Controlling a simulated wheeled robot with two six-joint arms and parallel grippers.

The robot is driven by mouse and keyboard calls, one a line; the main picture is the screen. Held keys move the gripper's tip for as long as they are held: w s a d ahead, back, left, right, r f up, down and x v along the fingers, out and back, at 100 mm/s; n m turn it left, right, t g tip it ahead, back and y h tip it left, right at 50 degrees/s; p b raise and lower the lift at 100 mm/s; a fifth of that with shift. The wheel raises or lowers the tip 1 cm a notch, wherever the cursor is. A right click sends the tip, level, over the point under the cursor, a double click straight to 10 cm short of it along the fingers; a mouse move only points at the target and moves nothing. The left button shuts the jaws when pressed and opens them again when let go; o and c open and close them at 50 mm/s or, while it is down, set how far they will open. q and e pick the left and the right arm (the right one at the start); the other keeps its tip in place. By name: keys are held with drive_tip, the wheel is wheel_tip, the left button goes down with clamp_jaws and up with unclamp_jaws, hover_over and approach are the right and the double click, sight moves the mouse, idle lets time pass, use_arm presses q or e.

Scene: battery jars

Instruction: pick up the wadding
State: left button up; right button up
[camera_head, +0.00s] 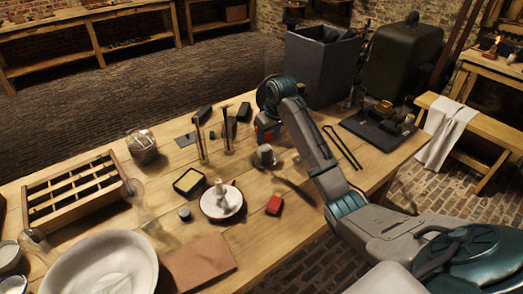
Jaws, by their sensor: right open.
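My right arm reaches in from the lower right and bends down over the table. Its gripper (265,159) is small and partly hidden by the arm, behind and to the right of the dish. It is open and apart from the white thing. My left gripper is not in view.
A dark tin with a pale filling (188,181) and a red block (274,205) flank the dish. A divided wooden crate (75,191), a large white basin (101,263) and a brown board (200,264) lie left and front. Upright rods (198,138) stand behind.

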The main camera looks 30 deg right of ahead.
sight(265, 148)
drive_tip(key=x, duration=0.3)
drive_tip(key=shift+f, duration=0.25)
drive_tip(key=shift+w+f, duration=0.15)
drive_tip(key=shift+f, duration=0.15)
drive_tip(key=p+x, duration=0.1)
drive_tip(key=x, duration=0.3)
drive_tip(key=shift+w, duration=0.1)
drive_tip(key=shift+w+f, duration=0.1)
drive_tip(key=shift+f, duration=0.3)
drive_tip(key=shift+c, duration=0.7)
drive_tip(key=c, duration=0.5)
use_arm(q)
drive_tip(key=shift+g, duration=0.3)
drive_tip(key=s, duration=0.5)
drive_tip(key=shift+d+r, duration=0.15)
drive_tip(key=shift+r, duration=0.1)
use_arm(e)
drive_tip(key=shift+c, duration=0.2)
